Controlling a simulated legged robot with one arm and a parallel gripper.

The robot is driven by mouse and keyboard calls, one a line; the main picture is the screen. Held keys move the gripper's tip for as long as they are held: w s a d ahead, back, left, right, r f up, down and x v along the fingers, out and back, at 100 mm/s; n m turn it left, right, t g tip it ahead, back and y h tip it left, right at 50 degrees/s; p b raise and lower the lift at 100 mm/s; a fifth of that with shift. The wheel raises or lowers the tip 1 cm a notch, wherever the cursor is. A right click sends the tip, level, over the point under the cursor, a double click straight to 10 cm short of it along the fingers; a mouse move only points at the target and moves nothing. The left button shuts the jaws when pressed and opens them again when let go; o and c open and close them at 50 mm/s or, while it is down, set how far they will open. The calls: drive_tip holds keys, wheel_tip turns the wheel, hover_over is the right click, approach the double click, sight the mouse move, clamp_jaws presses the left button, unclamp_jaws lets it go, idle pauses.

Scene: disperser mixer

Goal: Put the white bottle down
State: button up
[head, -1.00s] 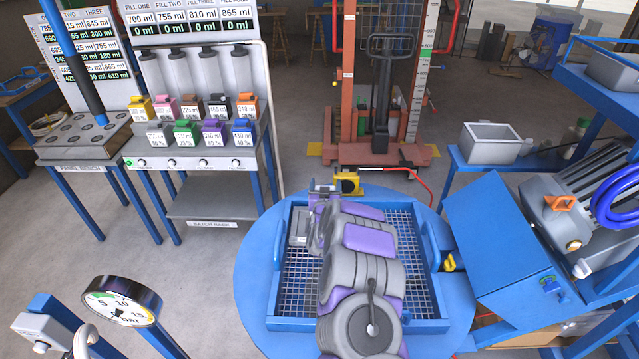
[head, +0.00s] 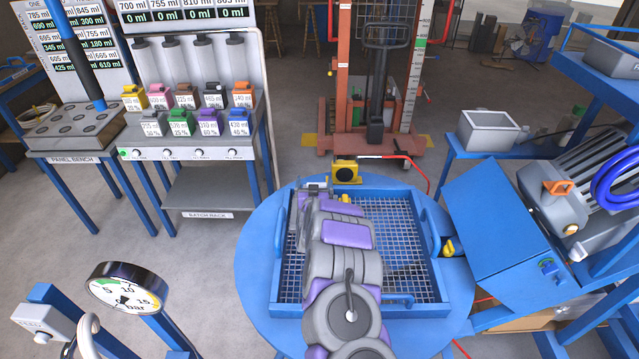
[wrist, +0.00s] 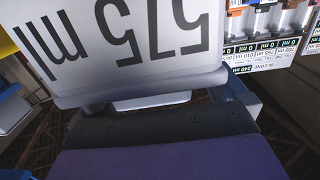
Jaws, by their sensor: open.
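In the wrist view a large pale surface (wrist: 150,72) with an upside-down "575 ml" label fills the top, close to my gripper. It appears to be the white bottle, seen only in part. The dark and purple part of my gripper (wrist: 165,150) lies below it. In the head view my gripper (head: 318,190) is over the far left part of the blue mesh-floored tray (head: 440,235), with my arm covering much of the tray. The jaws are open. The bottle is mostly hidden in the head view, and I cannot tell what it rests on.
The tray sits on a round blue table (head: 255,260). A yellow block (head: 346,171) stands at its far edge. The batch rack (head: 195,153) with coloured bottles is at left. An orange lift (head: 365,140) stands behind, and a blue machine (head: 510,235) is at right.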

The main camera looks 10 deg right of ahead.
drive_tip(key=shift+a, duration=1)
drive_tip(key=s+d, duration=0.2)
drive_tip(key=shift+d+r+p, duration=0.15)
drive_tip(key=shift+d+p, duration=0.15)
drive_tip(key=shift+d, duration=0.1)
drive_tip(key=shift+f+p+v, duration=0.3)
drive_tip(key=shift+p+v, duration=0.6)
drive_tip(key=shift+v, duration=4)
drive_tip(key=s+a+r+n+g+y, duration=0.1)
drive_tip(key=s+a+r+g+y, duration=0.1)
drive_tip(key=a+r+g+y, duration=0.4)
drive_tip(key=s+a+r+n+g, duration=0.3)
drive_tip(key=s+a+r, duration=0.2)
drive_tip(key=s+r, duration=0.5)
drive_tip(key=s+d+r+g+h, duration=0.1)
drive_tip(key=s+d+r+g, duration=0.1)
drive_tip(key=s, duration=1.1)
drive_tip(key=s+d+r+m+g, duration=0.1)
drive_tip(key=s+d+g, duration=0.3)
drive_tip(key=s, duration=1)
drive_tip(key=s+d+r+g+h, duration=0.1)
drive_tip(key=s+d+r+g, duration=0.2)
drive_tip(key=s, duration=1)
drive_tip(key=d, duration=0.3)
drive_tip(key=shift+s+m+g+h, duration=0.25)
drive_tip(key=shift+m+g+h, duration=0.05)
drive_tip(key=shift+m+g, duration=0.1)
